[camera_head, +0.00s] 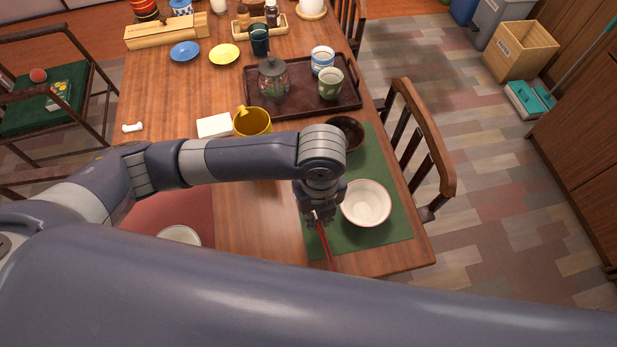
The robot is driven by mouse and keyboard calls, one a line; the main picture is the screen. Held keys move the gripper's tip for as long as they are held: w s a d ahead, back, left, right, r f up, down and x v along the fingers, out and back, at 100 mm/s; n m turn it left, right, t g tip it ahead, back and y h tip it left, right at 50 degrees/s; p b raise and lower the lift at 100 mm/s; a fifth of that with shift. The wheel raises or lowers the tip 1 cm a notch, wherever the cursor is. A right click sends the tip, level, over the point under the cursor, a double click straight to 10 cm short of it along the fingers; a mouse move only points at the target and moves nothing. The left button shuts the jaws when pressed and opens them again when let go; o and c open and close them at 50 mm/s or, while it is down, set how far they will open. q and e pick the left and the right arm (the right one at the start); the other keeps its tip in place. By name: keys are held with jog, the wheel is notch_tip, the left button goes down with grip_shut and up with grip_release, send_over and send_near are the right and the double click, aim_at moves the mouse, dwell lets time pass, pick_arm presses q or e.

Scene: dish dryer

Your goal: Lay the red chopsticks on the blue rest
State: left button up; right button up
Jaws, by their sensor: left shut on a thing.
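My left gripper (318,219) is low over the near left part of the green placemat (375,238), beside a white bowl (366,203). It is shut on the red chopsticks (325,246), which stick out below the fingers toward the near table edge. Their other end is hidden by the gripper. I cannot make out the blue rest; my arm and gripper cover part of the mat. My right gripper is not in view.
A dark bowl (346,132) stands on the mat's far end. Behind it a brown tray (300,108) holds a glass jar and cups. A yellow mug (252,121) stands left of the mat. A chair (424,150) is close on the right. My arm covers the near table.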

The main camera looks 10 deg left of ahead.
pick_arm(q)
jog(key=shift+w+d+m, duration=0.1)
jog(key=shift+m, duration=0.3)
jog(key=shift+w, duration=0.2)
jog(key=w+a, duration=0.2)
jog(key=w, duration=0.2)
jog(key=w+a+f+p, duration=0.1)
jog(key=w+a, duration=0.1)
jog(key=w, duration=0.3)
jog(key=w+a, duration=0.2)
jog(key=w, duration=0.2)
jog(key=shift+w+f+p, duration=0.15)
jog(key=shift+w+p, duration=0.1)
jog(key=shift+p, duration=0.05)
jog(key=f, duration=0.3)
jog(key=shift+w+a+f+p, duration=0.15)
jog(key=shift+w+a+p, duration=0.05)
jog(key=shift+w+p, duration=0.2)
jog(key=shift+f, duration=0.15)
jog(key=shift+f+b, duration=0.3)
jog(key=shift+f, duration=0.35)
jog(key=o, duration=0.7)
jog(key=shift+o, duration=0.2)
